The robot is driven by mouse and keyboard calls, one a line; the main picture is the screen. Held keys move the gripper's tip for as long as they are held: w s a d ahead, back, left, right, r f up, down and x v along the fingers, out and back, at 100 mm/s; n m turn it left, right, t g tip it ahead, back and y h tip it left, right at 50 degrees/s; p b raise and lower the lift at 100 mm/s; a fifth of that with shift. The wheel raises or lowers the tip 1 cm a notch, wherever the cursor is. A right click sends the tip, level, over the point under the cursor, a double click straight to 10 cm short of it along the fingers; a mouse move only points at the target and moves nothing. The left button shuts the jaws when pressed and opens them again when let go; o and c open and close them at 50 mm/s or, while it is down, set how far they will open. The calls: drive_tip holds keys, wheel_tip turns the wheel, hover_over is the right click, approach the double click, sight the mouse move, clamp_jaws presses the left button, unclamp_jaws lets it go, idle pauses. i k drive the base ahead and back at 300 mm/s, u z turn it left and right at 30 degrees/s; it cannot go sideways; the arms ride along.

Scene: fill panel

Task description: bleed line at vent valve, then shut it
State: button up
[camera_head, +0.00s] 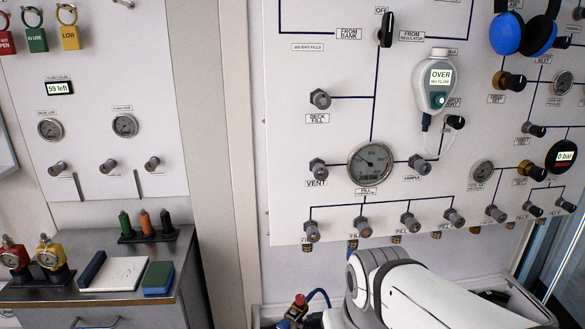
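The vent valve (318,167) is a small grey knob on the white fill panel (290,110), left of the round fill gauge (370,162). Its label reads "VENT" (317,183). I cannot tell from its knob whether it is open or shut. A dark line runs from the vent valve to the gauge. The gauge needle is too small to read. My white arm (395,285) is at the bottom, below the panel and apart from the vent valve. My gripper is not in view.
A handheld meter (438,85) reading "OVER" hangs with a clear tube near the sample valve (418,163). Several fill knobs line the panel's lower edge. A red-topped fitting with a blue hose (297,305) is below. A grey cabinet (100,290) stands left.

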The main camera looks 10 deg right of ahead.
sight(321, 173)
drive_tip(key=z, duration=1.65)
drive_tip(key=k, duration=1.3)
drive_tip(key=u, duration=1)
drive_tip(key=i, duration=1)
